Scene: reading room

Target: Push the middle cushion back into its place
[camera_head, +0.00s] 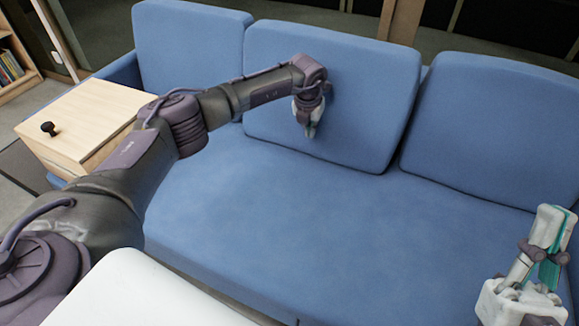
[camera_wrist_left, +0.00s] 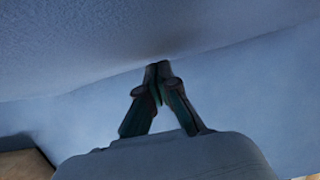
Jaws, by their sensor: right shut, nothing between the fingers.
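The middle cushion (camera_head: 362,88) is a blue back cushion on the blue sofa, between the left cushion (camera_head: 188,48) and the right cushion (camera_head: 500,130). It leans slightly tilted, with its lower right corner forward near the right cushion. My left gripper (camera_head: 311,131) hangs in front of the middle cushion's face, fingers down, with my arm crossing its left part. In the left wrist view, the left gripper's fingertips (camera_wrist_left: 158,68) are together and empty, close to blue fabric; I cannot tell whether they touch. My right gripper (camera_head: 555,214) is shut and empty above the seat at the right.
The blue seat (camera_head: 270,220) is bare and clear. A light wooden side table (camera_head: 85,115) with a small black object (camera_head: 48,129) stands at the sofa's left end, close to my left arm. A bookshelf (camera_head: 15,65) stands at the far left.

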